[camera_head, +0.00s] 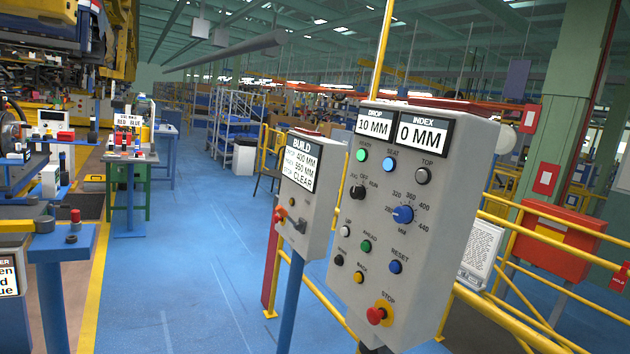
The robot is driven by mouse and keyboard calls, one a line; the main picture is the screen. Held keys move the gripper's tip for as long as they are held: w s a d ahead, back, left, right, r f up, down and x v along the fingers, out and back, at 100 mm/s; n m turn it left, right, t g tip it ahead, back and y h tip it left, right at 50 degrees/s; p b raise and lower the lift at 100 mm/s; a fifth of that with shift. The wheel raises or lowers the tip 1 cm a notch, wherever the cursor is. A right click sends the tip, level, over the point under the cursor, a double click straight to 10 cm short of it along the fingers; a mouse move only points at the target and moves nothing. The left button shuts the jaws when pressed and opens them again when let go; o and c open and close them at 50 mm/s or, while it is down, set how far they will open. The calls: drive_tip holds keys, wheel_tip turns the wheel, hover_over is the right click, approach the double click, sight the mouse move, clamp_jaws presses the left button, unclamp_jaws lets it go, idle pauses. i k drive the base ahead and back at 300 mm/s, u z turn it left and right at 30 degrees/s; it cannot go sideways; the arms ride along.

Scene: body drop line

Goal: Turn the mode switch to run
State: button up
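A grey control box (440,250) stands close in front, right of the middle. The mode switch is a small black knob (357,191) at the left of its face, with labels around it that seem to read JOG, OFF and RUN. RUN is on the knob's right. The knob is too small to tell which label it points to. Two displays above read DROP 10 MM (374,125) and INDEX 0 MM (423,132). A blue dial (403,214) sits to the right of the switch. My gripper does not show in this view, and nothing visible touches the switch.
A red STOP button (376,315) sits low on the box. A second box, labelled BUILD (303,200), stands on a blue post to the left. Yellow rails (520,330) run behind and right. The blue floor (190,260) on the left is open.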

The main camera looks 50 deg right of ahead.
sight(356, 192)
drive_tip(key=z, duration=0.4)
drive_tip(key=i, duration=1.2)
drive_tip(key=z, duration=0.9)
drive_tip(key=i, duration=0.45)
drive_tip(key=z, duration=0.25)
drive_tip(key=k, duration=0.8)
drive_tip(key=z, duration=0.2)
drive_tip(key=i, duration=0.85)
drive_tip(key=u, duration=0.05)
